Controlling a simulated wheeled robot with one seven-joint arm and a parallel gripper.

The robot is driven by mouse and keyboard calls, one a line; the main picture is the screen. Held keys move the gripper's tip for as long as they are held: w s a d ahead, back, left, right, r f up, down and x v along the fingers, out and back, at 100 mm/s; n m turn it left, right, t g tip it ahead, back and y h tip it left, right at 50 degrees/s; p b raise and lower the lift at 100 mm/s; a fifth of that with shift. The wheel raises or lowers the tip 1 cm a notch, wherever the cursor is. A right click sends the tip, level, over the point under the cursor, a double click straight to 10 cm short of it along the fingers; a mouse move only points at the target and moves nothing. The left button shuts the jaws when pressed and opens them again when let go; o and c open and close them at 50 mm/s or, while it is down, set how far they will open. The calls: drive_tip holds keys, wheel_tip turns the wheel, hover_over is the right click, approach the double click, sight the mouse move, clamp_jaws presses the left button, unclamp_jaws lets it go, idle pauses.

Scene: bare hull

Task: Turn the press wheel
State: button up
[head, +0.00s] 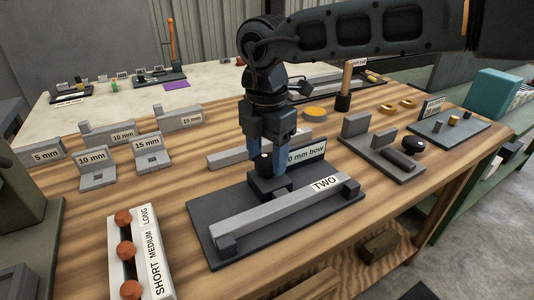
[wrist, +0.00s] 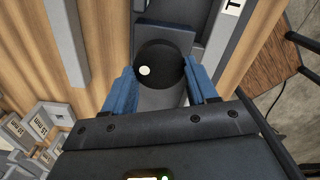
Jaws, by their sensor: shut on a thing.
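A dark press fixture stands on a black base plate (head: 207,217) on the wooden bench, with a long grey bar (head: 280,212) marked "TWO" along its front. A black round knob with a white spot shows in the wrist view (wrist: 160,66), above a dark block (head: 270,184) on that plate. My gripper (head: 267,168) points down with its blue fingers on both sides of the knob, shut on it. It also shows in the wrist view (wrist: 160,82). The fingers partly hide the knob in the head view. I cannot tell for sure that this knob is the press wheel.
A grey bar and a "mm bow" label (head: 307,154) lie close behind the gripper. A rack with orange balls (head: 126,249) stands front left, and grey gauge blocks (head: 97,166) behind it. Right is a grey plate with a black ball-knob (head: 413,145). Bare wood lies between.

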sight(267, 161)
drive_tip(key=o, duration=1.1)
drive_tip(key=shift+c, duration=0.2)
drive_tip(key=shift+r, duration=3.95)
